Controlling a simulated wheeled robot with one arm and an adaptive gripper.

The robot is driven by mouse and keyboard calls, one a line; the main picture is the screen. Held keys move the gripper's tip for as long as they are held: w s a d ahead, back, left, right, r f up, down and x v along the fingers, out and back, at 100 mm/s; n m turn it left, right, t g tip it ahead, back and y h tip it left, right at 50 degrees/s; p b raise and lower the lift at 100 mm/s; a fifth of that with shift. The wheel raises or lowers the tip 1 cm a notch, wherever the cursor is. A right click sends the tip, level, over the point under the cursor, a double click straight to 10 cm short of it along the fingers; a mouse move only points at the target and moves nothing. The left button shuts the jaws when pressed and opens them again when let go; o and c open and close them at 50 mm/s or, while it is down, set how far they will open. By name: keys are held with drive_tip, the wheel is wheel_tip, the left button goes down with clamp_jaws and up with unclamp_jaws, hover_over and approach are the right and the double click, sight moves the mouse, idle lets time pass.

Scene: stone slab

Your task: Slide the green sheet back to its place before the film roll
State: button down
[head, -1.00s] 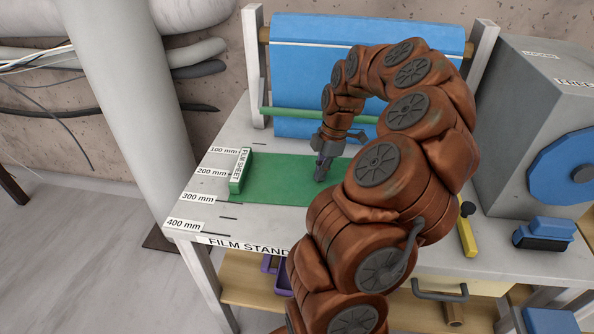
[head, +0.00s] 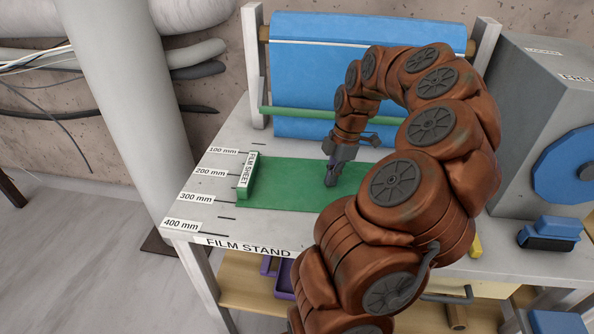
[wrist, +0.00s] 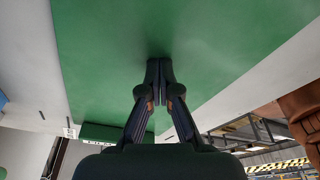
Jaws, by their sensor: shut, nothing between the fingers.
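The green sheet (head: 285,190) lies flat on the stand top, a raised green block labelled FILM SHEET (head: 247,178) at its left end. The blue film roll (head: 300,70) hangs between two posts behind it, a green bar along its lower front. My gripper (head: 331,182) points down with its tips at the sheet, right of the block; they appear to touch it. In the wrist view the closed fingers (wrist: 159,65) meet with nothing between them, over the sheet (wrist: 100,50). My arm hides the sheet's right end.
Distance marks from 100 mm to 400 mm (head: 181,224) run along the stand's left side. A grey machine with a blue disc (head: 565,165) and a blue-and-black block (head: 550,233) stand at right. The stand top left of the sheet is clear.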

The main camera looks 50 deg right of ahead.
drive_tip(key=shift+s+f, duration=0.1)
drive_tip(key=shift+s, duration=0.15)
idle(0.3)
wheel_tip(320, 180, up, 8)
drive_tip(key=p, duration=0.2)
drive_tip(key=shift+p, duration=0.3)
idle(0.6)
idle(0.4)
